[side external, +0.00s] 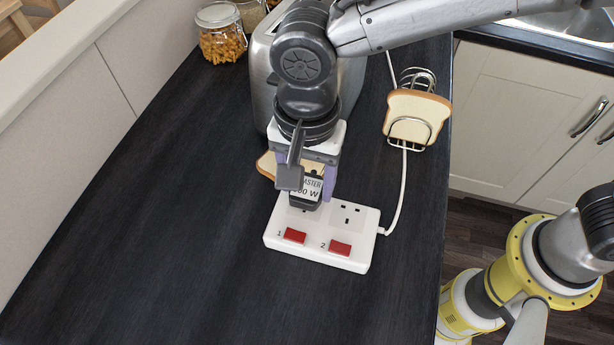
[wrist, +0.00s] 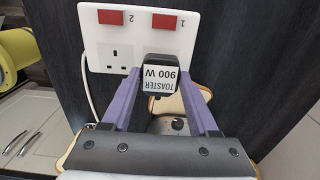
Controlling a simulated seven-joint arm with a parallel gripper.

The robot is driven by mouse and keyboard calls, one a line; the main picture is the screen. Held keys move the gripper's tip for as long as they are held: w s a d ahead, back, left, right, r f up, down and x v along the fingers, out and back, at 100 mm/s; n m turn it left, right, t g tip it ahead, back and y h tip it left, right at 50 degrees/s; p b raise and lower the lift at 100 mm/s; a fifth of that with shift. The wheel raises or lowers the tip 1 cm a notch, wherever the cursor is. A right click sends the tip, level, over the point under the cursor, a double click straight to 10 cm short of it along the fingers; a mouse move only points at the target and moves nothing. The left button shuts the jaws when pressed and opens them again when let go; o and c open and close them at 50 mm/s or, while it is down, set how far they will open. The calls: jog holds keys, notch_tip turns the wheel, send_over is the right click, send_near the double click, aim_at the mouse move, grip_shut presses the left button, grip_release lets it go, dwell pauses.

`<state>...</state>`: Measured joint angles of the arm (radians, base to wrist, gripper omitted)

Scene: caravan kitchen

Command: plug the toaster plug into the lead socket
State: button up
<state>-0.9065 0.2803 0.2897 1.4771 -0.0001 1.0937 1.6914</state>
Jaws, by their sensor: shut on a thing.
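The black toaster plug (side external: 305,198) carries a white label reading TOASTER 900 W. My gripper (side external: 313,185) is shut on the plug, with a purple finger on each side; the plug also shows in the wrist view (wrist: 161,78) between the fingers (wrist: 158,92). The white lead socket (side external: 322,256) lies on the counter with two outlets and red switches marked 1 and 2. The plug is over outlet 1 and covers most of it. I cannot tell whether its pins are in the holes. Outlet 2 (side external: 347,213) is empty.
The steel toaster (side external: 262,85) stands behind my gripper. A bread slice (side external: 265,165) lies beside the plug. A wire rack (side external: 408,142) with bread stands at the right, near the white lead (side external: 401,190). A pasta jar (side external: 221,38) is at the back. The counter's left front is clear.

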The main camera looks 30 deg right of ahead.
jog(key=shift+f, duration=1.15)
jog(key=o, duration=1.4)
jog(key=shift+o, duration=0.2)
notch_tip(320, 180, up, 14)
jog(key=shift+f, duration=0.1)
